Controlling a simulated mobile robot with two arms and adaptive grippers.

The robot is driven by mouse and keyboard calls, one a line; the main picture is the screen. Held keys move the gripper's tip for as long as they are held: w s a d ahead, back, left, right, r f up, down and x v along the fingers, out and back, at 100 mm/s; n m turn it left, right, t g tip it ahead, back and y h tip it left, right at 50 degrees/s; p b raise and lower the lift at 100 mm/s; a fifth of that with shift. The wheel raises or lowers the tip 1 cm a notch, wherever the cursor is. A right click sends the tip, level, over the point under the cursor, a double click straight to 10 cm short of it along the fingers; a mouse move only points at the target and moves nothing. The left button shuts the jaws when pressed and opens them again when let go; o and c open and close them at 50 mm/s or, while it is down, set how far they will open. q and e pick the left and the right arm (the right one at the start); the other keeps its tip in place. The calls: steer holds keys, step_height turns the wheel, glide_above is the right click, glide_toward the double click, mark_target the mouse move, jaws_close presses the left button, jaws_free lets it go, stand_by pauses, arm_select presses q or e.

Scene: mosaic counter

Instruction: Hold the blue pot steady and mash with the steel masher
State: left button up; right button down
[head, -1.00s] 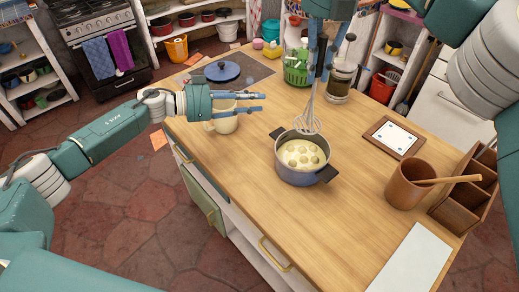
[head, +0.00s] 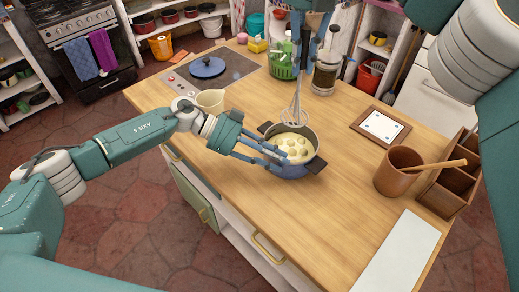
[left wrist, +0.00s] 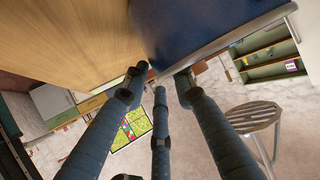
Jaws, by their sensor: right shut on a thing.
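The blue pot (head: 296,170) stands on the wooden counter, with pale food and round lumps (head: 293,148) inside. My left gripper (head: 274,154) is at the pot's left side, its fingers pointing at the wall. In the left wrist view the blue pot (left wrist: 205,22) fills the top, just beyond the fingertips, which are spread apart; I cannot tell whether they touch it. My right gripper (head: 306,32) is shut on the upright steel masher (head: 294,108), which has a whisk-like wire head. That head is at the pot's far rim; I cannot tell whether it dips inside.
A cream jug (head: 210,102) stands behind my left wrist, near a blue-lidded pan (head: 207,67) on the hob. A green container (head: 283,66) and glass press (head: 326,72) stand at the back. A brown crock with spoon (head: 398,172) is at right.

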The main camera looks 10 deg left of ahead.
mark_target(286, 169)
arm_select(q)
steer(key=shift+x, duration=1.8)
steer(key=c, duration=0.6)
steer(key=shift+s, duration=0.1)
jaws_close()
arm_select(e)
steer(key=shift+s+r, duration=0.1)
arm_select(q)
steer(key=shift+a+f, duration=0.1)
arm_select(e)
steer(key=shift+f, duration=3.5)
